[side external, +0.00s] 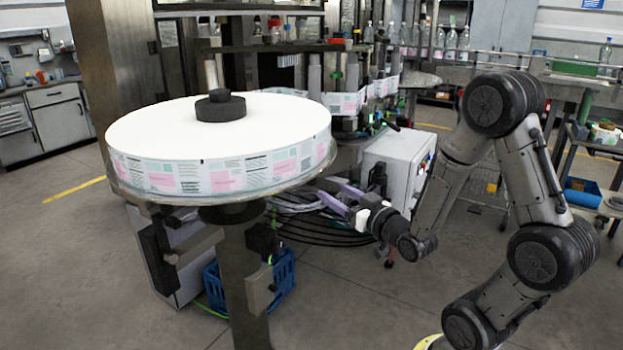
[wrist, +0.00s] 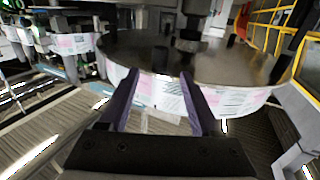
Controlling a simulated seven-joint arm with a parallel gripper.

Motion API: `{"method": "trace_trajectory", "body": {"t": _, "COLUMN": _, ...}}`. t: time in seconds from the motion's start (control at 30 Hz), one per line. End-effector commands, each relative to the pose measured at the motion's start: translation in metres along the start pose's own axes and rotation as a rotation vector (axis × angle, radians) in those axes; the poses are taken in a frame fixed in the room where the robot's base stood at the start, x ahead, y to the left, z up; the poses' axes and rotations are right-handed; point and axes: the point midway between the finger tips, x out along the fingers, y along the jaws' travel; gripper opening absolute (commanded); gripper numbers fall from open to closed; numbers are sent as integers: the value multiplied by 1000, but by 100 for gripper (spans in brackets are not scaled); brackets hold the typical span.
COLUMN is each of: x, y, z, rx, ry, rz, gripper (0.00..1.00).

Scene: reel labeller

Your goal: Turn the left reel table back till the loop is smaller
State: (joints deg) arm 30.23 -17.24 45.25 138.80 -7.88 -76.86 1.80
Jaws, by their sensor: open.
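A large reel of printed labels (side external: 225,178) with a flat white top lies on a round reel table (side external: 160,197), with a black hub (side external: 220,112) at its centre. My gripper (side external: 340,197) is below and right of the reel's rim in the side view, its purple fingers apart and empty. In the wrist view my gripper (wrist: 160,76) points at a printed label band (wrist: 160,92) along a round metal disc (wrist: 225,66). I cannot tell whether the fingers touch it. A label web (side external: 345,103) shows behind the reel; the loop's size is unclear.
A white cabinet (side external: 395,165) stands behind my gripper, with coiled cables on the floor. A blue crate (side external: 283,275) sits under the reel table. Black boxes and brackets (side external: 155,258) hang below the table. Floor in front is clear.

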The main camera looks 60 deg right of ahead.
Motion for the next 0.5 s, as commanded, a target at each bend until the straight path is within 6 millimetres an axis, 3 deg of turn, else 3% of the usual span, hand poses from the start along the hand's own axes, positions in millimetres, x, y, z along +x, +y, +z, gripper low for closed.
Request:
{"method": "trace_trajectory", "body": {"t": 0.3, "x": 63, "y": -1, "z": 0, "rx": -1, "ry": 2, "rz": -2, "gripper": 65}}
{"method": "trace_trajectory", "body": {"t": 0.5, "x": 91, "y": 0, "z": 0, "rx": 0, "ry": 0, "rz": -1, "gripper": 65}}
